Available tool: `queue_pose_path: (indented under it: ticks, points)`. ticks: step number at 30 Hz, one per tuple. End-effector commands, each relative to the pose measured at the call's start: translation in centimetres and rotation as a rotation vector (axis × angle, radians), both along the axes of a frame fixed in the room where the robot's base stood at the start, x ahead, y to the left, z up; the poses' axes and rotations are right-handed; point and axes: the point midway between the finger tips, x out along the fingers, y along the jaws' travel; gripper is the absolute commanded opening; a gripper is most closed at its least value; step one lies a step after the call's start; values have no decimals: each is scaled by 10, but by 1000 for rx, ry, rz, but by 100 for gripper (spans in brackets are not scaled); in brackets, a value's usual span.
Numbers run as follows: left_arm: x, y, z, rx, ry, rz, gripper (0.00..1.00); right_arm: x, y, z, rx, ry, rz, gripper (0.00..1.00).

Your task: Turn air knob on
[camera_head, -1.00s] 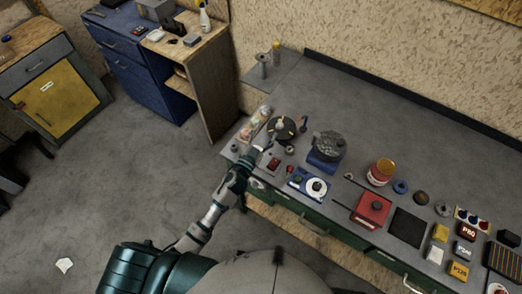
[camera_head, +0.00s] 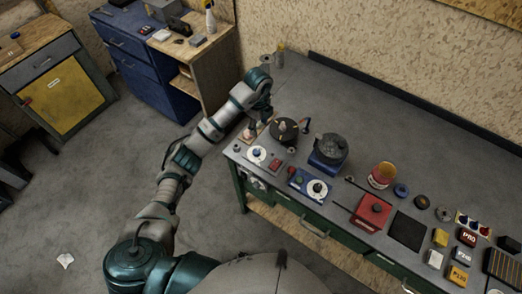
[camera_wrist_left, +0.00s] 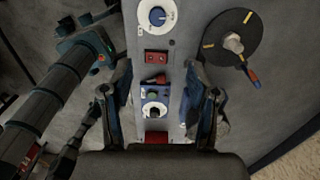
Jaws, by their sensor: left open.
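A white dial with a dark knob (camera_head: 257,154) lies near the front left corner of the workbench. It shows with a blue knob at the top of the left wrist view (camera_wrist_left: 157,16). A second white dial on a blue panel (camera_head: 317,188) is farther right; that panel also shows between my fingers in the wrist view (camera_wrist_left: 155,100). I cannot read which one is the air knob. My left gripper (camera_head: 264,107) is over the bench's left end, behind the first dial and apart from it. Its fingers (camera_wrist_left: 156,72) are spread with nothing held. My right gripper is out of view.
A red switch (camera_head: 276,165) sits right of the first dial. A dark disc (camera_head: 284,130) and a red-handled tool (camera_wrist_left: 253,78) lie behind it. A sander-like block (camera_head: 328,150) and a red box (camera_head: 371,211) stand farther right. The back of the bench is mostly clear.

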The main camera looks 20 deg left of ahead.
Motion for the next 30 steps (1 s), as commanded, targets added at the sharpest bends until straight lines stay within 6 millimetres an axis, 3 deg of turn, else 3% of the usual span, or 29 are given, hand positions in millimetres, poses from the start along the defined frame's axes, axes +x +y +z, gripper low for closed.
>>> queue_pose_path:
  ticks: [5, 13, 21, 30]
  points:
    - [-2, 3, -34, -5, 8, 1, 60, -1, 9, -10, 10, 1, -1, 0]
    - [-2, -5, -93, 3, 8, -1, 60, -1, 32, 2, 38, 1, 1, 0]
    - [-2, -6, -148, 3, 6, -2, 60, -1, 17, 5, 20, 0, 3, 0]
    - [-1, 2, -171, -4, 3, -2, 60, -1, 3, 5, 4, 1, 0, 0]
